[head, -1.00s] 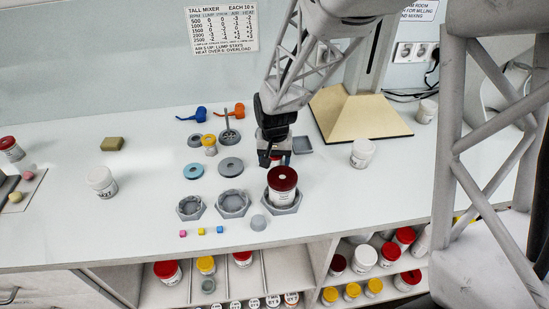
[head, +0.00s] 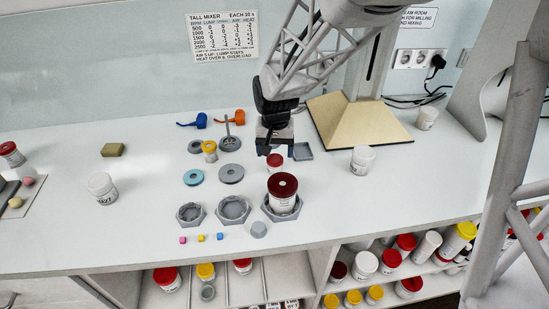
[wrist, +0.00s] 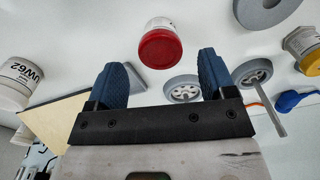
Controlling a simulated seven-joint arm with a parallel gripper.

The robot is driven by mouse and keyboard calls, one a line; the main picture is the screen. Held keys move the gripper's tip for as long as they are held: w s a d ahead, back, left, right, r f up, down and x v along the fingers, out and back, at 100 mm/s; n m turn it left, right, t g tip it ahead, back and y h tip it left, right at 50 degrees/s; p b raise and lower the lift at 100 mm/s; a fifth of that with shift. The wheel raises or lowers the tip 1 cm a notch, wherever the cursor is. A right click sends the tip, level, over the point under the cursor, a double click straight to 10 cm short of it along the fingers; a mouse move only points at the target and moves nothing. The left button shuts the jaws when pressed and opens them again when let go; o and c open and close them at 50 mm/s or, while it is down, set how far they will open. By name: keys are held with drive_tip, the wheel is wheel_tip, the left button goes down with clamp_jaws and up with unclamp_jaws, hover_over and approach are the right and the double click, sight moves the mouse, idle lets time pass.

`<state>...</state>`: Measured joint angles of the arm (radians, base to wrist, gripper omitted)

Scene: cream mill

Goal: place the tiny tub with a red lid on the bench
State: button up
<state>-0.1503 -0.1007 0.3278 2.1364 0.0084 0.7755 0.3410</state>
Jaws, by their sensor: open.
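The tiny tub with a red lid (head: 275,161) stands on the bench (head: 330,215), behind the larger dark-red-lidded tub. In the wrist view the tiny tub (wrist: 160,48) lies just beyond the fingertips, roughly centred between them, with a white labelled body. My gripper (head: 268,150) is open and empty, above and slightly left of the tub in the head view. In the wrist view its two blue fingers (wrist: 163,75) are spread apart and appear clear of the tub.
A tub with a dark red lid (head: 283,196) sits in the right hexagonal holder (head: 297,210). A grey square tray (head: 303,151), grey discs (head: 231,174) and a stirrer stand (head: 230,140) are close by. A white tub (head: 362,159) stands right. The bench's front right is clear.

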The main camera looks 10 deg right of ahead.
sight(276, 160)
wheel_tip(276, 160, up, 6)
idle(0.4)
drive_tip(key=shift+s, duration=0.15)
idle(0.4)
drive_tip(key=s+d+r+t, duration=0.1)
drive_tip(key=s+d+r, duration=0.2)
drive_tip(key=s, duration=0.5)
drive_tip(key=s+d+r+n, duration=0.1)
drive_tip(key=s+d+r, duration=0.2)
drive_tip(key=s, duration=0.6)
drive_tip(key=s+d+r+n+t, duration=0.1)
drive_tip(key=s+d+r, duration=0.1)
drive_tip(key=s, duration=0.7)
drive_tip(key=shift+d+r+t, duration=0.3)
drive_tip(key=shift+d+r, duration=0.1)
drive_tip(key=shift+d, duration=0.05)
